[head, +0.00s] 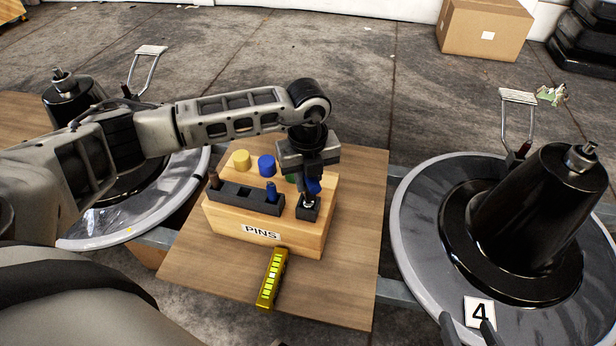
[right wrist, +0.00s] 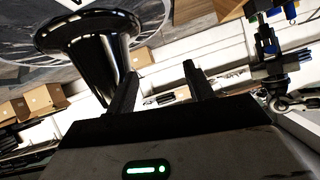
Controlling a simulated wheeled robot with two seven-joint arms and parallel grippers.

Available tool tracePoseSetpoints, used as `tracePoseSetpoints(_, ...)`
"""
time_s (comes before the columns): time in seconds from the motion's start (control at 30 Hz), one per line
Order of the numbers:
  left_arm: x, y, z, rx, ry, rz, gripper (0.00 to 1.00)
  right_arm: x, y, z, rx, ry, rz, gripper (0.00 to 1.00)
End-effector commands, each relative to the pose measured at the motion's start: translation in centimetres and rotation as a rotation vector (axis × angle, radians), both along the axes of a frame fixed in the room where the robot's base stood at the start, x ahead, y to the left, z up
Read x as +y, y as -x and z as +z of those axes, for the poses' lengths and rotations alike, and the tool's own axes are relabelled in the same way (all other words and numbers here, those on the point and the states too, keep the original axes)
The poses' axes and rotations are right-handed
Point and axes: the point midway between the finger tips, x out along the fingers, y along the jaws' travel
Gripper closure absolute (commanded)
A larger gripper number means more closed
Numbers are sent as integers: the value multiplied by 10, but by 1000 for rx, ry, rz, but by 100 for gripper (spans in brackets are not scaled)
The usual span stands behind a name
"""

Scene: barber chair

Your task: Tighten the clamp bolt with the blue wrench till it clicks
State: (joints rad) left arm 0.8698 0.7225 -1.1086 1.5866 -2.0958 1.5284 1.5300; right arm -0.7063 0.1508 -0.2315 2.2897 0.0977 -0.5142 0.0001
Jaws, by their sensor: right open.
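My left gripper (head: 308,172) points down over the right end of a wooden block labelled PINS (head: 262,234). A blue piece (head: 313,186) shows at its fingers, above a small black holder (head: 307,210); I cannot tell whether it is gripped or is the blue wrench. Another blue-handled piece (head: 271,191) stands in the black rack (head: 240,198). A black cone-shaped column (head: 530,220) at right carries a metal fitting (head: 583,156) on top; I cannot tell if this is the clamp bolt. My right gripper (head: 468,331) is open and empty; its fingers show apart in the right wrist view (right wrist: 158,85).
Yellow (head: 241,160) and blue (head: 266,165) pegs stand on the block. A yellow device with lit segments (head: 271,278) lies on the wooden board (head: 350,285). Another column (head: 75,105) stands left.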

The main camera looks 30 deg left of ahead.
Motion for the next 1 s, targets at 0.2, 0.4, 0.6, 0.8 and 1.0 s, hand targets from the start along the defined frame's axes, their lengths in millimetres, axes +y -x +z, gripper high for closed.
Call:
tracePoseSetpoints(0.2, 0, -1, 1, -2, 1, 0, 73, 0, 0, 0, 0, 0, 0, 48)
tracePoseSetpoints(0.4, 0, 0, 1, -1, 1, 0, 53, 0, 0, 0, 0, 0, 0, 48)
tracePoseSetpoints(0.6, 0, 0, 0, 1, 0, 0, 53, 1, -1, -2, 5, -1, 3, 48)
tracePoseSetpoints(0.8, 0, -1, 7, -3, 1, 0, 53, 10, -5, -16, 69, -8, 31, 48)
tracePoseSetpoints(1.0, -1, 0, 59, -6, 1, -1, 53, 6, -2, 1, 43, -5, 18, 48)
